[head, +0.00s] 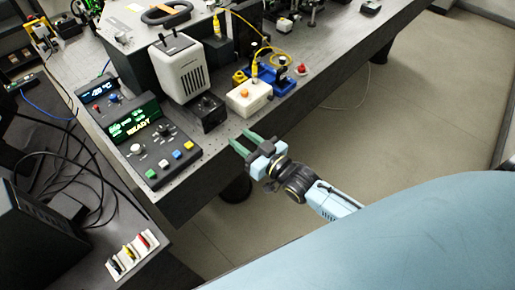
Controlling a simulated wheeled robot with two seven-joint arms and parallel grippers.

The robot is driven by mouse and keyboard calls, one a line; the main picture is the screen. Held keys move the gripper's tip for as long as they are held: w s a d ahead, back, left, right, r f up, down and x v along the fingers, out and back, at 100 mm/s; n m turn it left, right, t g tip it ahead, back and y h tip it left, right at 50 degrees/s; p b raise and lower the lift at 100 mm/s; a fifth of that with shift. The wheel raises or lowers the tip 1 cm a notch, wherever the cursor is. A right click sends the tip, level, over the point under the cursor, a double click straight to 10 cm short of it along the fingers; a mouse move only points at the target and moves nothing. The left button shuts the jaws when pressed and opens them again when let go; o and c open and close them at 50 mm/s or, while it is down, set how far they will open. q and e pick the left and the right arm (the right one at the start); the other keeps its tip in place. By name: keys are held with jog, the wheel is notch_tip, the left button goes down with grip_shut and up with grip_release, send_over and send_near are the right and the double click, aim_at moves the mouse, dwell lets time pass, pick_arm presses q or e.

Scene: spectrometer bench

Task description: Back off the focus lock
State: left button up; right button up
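No part is clearly labelled as the focus lock, so I cannot tell which one it is. A small black block with a knob (207,113) stands near the bench edge. Beside it are a cream box with an orange button (249,98) and a blue mount (287,80) with a red-topped part (302,69) at its right. My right gripper (240,138) has two green fingers, apart and empty, at the bench's front edge just below the black block and cream box. It appears to touch none of them. My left gripper is out of view.
A control console (148,140) with a green READY display and coloured buttons stands left of the black block. A white vented unit (180,68) is behind it. A yellow cable (262,42) loops behind the blue mount. Open floor (400,130) lies to the right.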

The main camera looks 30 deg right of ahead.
jog(key=v, duration=0.5)
jog(key=shift+s+d, duration=0.1)
jog(key=shift+s, duration=0.1)
jog(key=s+d+f+g+h+b, duration=0.15)
jog(key=s+f, duration=0.25)
jog(key=f, duration=0.5)
jog(key=s+d+f+m+g+h, duration=0.1)
jog(key=s+d+f+g, duration=0.15)
jog(key=f, duration=0.75)
jog(key=s+d+f+g+h, duration=0.1)
jog(key=s+f+g+h, duration=0.15)
jog(key=s+f, duration=0.45)
jog(key=s+f+g, duration=0.4)
jog(key=s+f, duration=0.5)
jog(key=s, duration=0.3)
jog(key=s+f+g+h+b, duration=0.1)
jog(key=s+f+g, duration=0.4)
jog(key=s+f, duration=0.3)
jog(key=s, duration=0.4)
jog(key=shift+a+f+b, duration=0.15)
jog(key=shift+f+b, duration=0.15)
jog(key=shift+f, duration=0.1)
